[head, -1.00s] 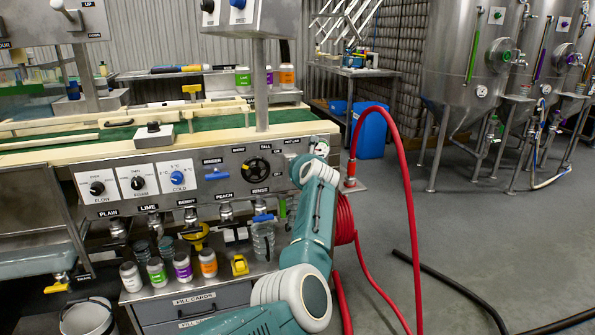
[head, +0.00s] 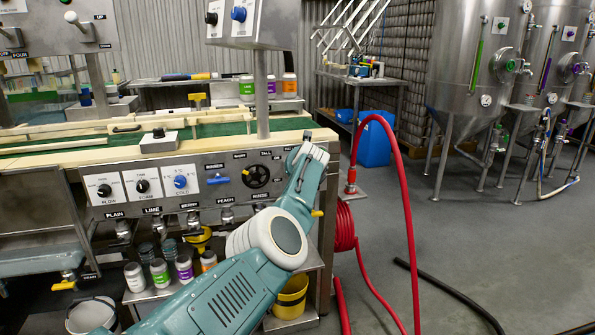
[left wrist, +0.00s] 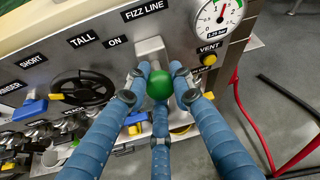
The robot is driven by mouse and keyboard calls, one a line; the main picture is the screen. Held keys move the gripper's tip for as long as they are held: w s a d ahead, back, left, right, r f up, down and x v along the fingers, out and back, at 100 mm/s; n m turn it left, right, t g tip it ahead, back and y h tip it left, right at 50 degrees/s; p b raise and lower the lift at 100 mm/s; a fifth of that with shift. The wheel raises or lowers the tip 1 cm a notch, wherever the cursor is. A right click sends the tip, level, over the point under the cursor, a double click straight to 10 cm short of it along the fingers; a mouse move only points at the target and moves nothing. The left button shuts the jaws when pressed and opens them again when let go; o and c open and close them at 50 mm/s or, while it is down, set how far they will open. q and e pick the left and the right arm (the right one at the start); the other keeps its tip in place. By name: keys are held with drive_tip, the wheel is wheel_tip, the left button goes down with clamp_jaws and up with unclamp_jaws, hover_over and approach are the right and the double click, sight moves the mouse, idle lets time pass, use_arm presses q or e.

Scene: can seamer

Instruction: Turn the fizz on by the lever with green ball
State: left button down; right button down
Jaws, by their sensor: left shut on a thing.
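The green ball (left wrist: 160,84) is the knob of the fizz lever. The lever's pale metal arm (left wrist: 150,48) comes out of the panel below the FIZZ LINE label (left wrist: 147,13). An ON label (left wrist: 115,41) is to its left; a label on its right is partly hidden by a finger. My left gripper (left wrist: 160,92) has its blue fingers closed around the ball, touching it. In the head view my left gripper (head: 308,152) is at the panel's right end, where the ball is too small or hidden to make out. My right gripper is not in view.
A pressure gauge (left wrist: 219,19) and a yellow vent knob (left wrist: 209,59) sit close right of the fingers. A black handwheel (head: 256,177) is to the left. A red hose (head: 408,220) loops right of the machine. A yellow bucket (head: 290,297) stands below my arm.

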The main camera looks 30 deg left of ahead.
use_arm(q)
drive_tip(key=shift+a+r, duration=0.1)
drive_tip(key=shift+r, duration=0.25)
drive_tip(key=c, duration=1.5)
unclamp_jaws()
drive_tip(key=shift+o, duration=0.2)
drive_tip(key=shift+f, duration=0.2)
drive_tip(key=shift+s+d+r, duration=0.25)
drive_tip(key=shift+d+r, duration=0.15)
drive_tip(key=shift+d, duration=0.2)
drive_tip(key=v, duration=1)
drive_tip(key=shift+s, duration=0.4)
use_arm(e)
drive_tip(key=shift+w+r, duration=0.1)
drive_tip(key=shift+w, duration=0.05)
use_arm(q)
drive_tip(key=shift+a, duration=0.1)
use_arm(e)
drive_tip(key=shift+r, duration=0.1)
